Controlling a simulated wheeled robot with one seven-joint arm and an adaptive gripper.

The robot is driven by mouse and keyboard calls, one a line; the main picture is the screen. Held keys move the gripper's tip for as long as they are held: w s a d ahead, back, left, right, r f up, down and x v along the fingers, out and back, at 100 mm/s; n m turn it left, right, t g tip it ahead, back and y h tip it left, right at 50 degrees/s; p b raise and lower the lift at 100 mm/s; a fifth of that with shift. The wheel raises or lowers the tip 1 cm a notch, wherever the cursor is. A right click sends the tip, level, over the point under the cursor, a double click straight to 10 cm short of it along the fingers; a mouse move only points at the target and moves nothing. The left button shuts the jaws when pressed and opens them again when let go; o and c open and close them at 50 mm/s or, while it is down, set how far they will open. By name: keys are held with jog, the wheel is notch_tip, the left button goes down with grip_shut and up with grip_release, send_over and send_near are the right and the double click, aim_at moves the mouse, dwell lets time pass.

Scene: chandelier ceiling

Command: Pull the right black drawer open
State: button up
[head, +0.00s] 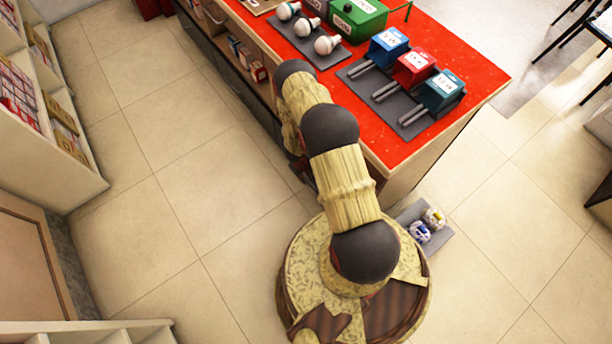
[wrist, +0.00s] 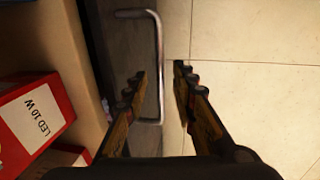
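The black drawer front (wrist: 128,50) shows in the wrist view as a dark panel with a silver bar handle (wrist: 160,62). In the head view, dark drawer fronts (head: 252,103) run low along the left side of the red-topped counter. My gripper (wrist: 161,70) is open, one finger on each side of the handle bar in the picture. I see a gap between the bar and each finger; whether the bar is at fingertip depth I cannot tell. In the head view my arm hides the gripper and the handle. The drawer looks closed, though the arm covers part of it.
The counter (head: 458,52) carries bulbs, a green box and several coloured boxes. An open shelf above the drawers holds small boxes, including a red and white LED box (wrist: 35,115). A shelf unit (head: 70,170) stands at the left. Tiled floor (head: 170,170) between is clear.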

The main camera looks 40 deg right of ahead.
jog(key=shift+c, duration=1)
jog(key=c, duration=0.4)
grip_shut()
